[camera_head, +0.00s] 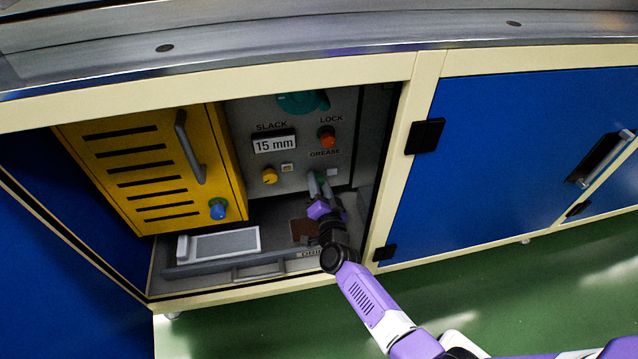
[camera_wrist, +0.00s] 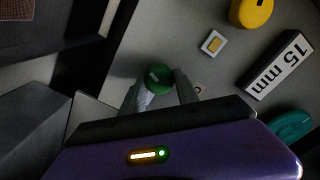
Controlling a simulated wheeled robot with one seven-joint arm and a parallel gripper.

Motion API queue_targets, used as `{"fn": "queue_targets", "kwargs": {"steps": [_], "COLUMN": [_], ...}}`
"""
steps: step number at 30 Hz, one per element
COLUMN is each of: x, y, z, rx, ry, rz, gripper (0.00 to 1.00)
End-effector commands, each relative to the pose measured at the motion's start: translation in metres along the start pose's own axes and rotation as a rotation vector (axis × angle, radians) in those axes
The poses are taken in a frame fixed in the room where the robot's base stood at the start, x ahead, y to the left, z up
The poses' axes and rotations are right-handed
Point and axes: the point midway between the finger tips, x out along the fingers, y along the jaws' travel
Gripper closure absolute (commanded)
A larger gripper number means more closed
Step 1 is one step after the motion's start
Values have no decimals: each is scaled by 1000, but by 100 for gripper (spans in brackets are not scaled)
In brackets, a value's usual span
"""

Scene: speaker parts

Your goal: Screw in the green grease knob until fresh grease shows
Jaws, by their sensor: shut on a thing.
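The green grease knob (camera_wrist: 158,78) sits on the grey panel in the wrist view, with a pale mark on its face. My gripper (camera_wrist: 161,87) is shut on it, one finger on each side. In the head view my gripper (camera_head: 319,182) reaches the panel just below the GREASE label (camera_head: 325,153), and its fingers mostly hide the knob. A small light square (camera_head: 332,173) shows right of the fingers. I cannot make out any grease.
The panel also carries an orange LOCK knob (camera_head: 327,137), a yellow knob (camera_head: 269,176), a teal knob (camera_head: 303,102) and a 15 mm display (camera_head: 275,143). A yellow vented box (camera_head: 150,170) stands left. A grey tray (camera_head: 220,243) lies below. The cabinet post (camera_head: 405,150) borders the right.

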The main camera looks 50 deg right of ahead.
Motion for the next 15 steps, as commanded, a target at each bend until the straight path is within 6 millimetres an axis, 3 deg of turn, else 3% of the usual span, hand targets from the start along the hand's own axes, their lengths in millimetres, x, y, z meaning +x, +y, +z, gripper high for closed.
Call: {"fn": "queue_targets", "kwargs": {"steps": [3,4,6,15], "x": [-1,-1,-1,-1], "y": [1,2,1,0], "z": [1,1,1,0], "rx": [-2,-2,-2,-2], "ry": [-2,-2,-2,-1], "rz": [2,2,2,1], "gripper": [100,57,43,41]}}
